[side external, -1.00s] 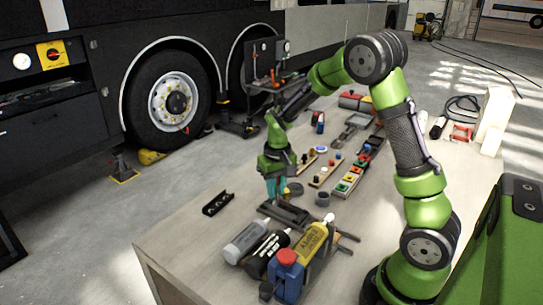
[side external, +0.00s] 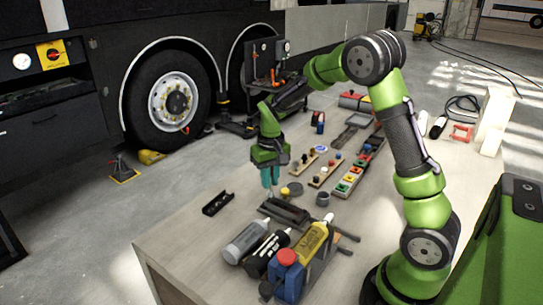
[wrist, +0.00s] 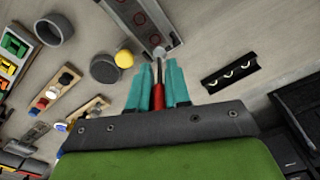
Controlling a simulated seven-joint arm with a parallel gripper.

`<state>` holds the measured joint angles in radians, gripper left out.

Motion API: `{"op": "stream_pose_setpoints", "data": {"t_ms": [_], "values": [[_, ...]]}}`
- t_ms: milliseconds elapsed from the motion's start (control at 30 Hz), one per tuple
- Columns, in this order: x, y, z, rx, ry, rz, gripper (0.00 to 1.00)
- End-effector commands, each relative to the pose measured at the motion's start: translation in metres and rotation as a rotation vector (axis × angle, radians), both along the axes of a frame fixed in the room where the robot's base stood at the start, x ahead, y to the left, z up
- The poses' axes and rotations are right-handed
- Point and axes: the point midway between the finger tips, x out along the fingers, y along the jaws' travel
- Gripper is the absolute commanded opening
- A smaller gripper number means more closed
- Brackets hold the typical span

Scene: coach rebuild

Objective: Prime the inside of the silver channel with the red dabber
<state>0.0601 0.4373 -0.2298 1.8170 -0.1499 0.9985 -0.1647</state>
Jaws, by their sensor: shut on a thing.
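My gripper (wrist: 157,85), with teal fingers, is shut on the red dabber (wrist: 158,95). Its red handle is between the fingers, and its thin shaft ends in a pale round tip. The silver channel (wrist: 168,20) lies at the top of the wrist view, with several red rings marked along its inside. The dabber tip overlaps the channel's near end in this view; I cannot tell whether it touches. In the side view my gripper (side external: 269,178) is just above the far left end of the dark-looking channel (side external: 286,212). The dabber is hard to make out there.
A black bracket with holes (wrist: 231,73) lies to the right in the wrist view. A grey cup (wrist: 54,30), a dark disc (wrist: 104,69) and a yellow cap (wrist: 124,58) lie left.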

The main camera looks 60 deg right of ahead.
Motion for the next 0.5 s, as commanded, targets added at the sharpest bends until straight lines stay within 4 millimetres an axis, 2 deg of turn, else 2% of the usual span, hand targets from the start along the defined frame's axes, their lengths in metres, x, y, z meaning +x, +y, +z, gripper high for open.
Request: {"op": "stream_pose_setpoints", "data": {"t_ms": [500], "values": [[0.000,0.000,0.022,-0.001,-0.002,0.000,0.00]]}}
